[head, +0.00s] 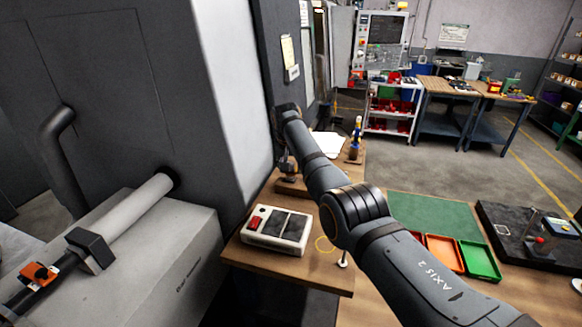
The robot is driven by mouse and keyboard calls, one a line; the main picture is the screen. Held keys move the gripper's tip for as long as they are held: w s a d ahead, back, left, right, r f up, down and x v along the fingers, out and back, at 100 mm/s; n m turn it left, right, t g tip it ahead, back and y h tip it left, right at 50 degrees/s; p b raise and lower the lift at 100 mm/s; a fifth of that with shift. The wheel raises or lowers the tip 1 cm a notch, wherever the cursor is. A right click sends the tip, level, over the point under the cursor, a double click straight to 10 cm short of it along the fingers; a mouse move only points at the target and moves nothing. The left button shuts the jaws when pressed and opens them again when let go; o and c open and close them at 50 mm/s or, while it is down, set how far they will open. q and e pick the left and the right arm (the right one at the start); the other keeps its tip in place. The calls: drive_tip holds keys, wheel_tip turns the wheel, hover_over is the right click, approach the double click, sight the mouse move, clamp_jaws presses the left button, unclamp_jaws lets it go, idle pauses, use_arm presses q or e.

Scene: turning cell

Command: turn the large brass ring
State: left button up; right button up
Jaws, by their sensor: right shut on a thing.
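My right arm reaches in from the lower right, and its wrist bends down at the far end. My right gripper (287,165) is small and partly hidden behind my own forearm, low over a wooden block (290,187) on the bench. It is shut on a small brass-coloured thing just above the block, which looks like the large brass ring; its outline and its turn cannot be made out. My left gripper is not in view.
A grey box with a red switch (277,229) stands on the wooden bench (290,272) close by. Orange and green trays (480,260) and a green mat (432,217) are to the right. A grey machine wall (225,90) rises at left.

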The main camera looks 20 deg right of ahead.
drive_tip(key=shift+r, duration=0.1)
idle(0.3)
drive_tip(key=o, duration=1.2)
drive_tip(key=shift+s+a, duration=0.1)
drive_tip(key=shift+a, duration=0.05)
drive_tip(key=shift+c, duration=0.2)
drive_tip(key=shift+r, duration=0.3)
drive_tip(key=v, duration=1.1)
drive_tip(key=shift+s, duration=0.2)
drive_tip(key=shift+a+r, duration=0.1)
